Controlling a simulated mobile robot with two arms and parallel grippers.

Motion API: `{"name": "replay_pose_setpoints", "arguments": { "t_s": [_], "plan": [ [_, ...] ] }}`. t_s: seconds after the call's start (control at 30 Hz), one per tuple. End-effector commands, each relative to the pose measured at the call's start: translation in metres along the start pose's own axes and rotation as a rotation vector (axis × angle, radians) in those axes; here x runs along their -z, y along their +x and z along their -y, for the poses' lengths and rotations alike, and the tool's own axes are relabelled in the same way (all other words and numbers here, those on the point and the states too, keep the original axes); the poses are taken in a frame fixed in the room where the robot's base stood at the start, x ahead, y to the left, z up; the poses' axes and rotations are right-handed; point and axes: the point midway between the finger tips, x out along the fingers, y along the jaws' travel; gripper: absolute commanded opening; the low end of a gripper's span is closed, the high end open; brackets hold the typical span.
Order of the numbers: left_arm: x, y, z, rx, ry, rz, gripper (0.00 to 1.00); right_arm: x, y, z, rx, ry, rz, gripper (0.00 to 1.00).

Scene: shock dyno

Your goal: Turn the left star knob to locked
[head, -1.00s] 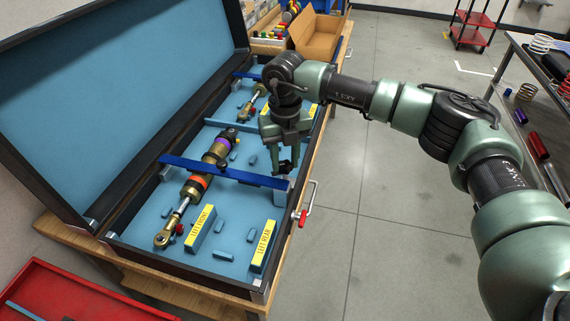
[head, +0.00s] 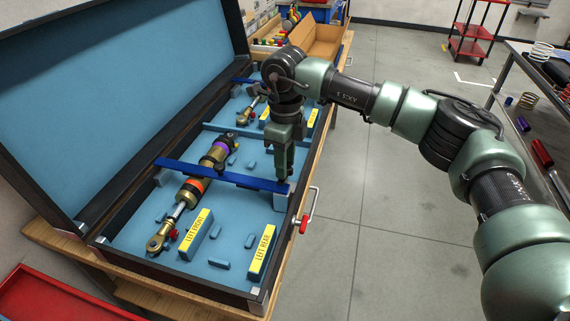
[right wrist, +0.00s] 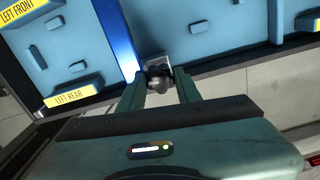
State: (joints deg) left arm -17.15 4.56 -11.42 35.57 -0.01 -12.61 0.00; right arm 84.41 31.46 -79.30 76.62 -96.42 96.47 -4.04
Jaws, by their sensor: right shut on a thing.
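My right gripper (head: 287,180) points down at the right end of the left blue bar (head: 215,174), near the front wall of the case. In the right wrist view its two fingers (right wrist: 160,80) are shut on a dark star knob (right wrist: 158,78), which sits beside the end of the blue bar (right wrist: 118,42). In the head view the fingers hide most of the knob. The bar lies across a gold shock absorber (head: 205,170) with purple and orange rings. I cannot tell how far the knob is turned. My left gripper is not in view.
The open case (head: 130,262) has a blue foam lining and a raised lid (head: 110,85). Yellow labels read LEFT FRONT (head: 197,230) and LEFT REAR (head: 262,248). A red-handled latch (head: 304,224) sticks out at the case's front. A cardboard box (head: 315,40) stands behind.

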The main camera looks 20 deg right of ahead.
Motion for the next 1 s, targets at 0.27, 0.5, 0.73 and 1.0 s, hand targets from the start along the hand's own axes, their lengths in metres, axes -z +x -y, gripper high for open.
{"name": "replay_pose_setpoints", "arguments": {
  "t_s": [0.27, 0.5, 0.73, 1.0],
  "plan": [
    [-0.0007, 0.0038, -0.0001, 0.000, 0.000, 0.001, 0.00, -0.0008, -0.0022, 0.0011, 0.003, -0.103, 0.004, 0.00],
    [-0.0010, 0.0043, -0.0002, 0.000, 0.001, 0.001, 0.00, -0.0008, -0.0027, 0.0013, 0.004, -0.129, 0.005, 0.00],
    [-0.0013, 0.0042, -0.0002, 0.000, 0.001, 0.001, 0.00, -0.0008, -0.0029, 0.0015, 0.004, -0.129, 0.005, 0.00],
    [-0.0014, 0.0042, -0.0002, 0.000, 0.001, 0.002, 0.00, -0.0005, -0.0021, 0.0013, 0.003, -0.129, 0.003, 0.55]
  ]
}}
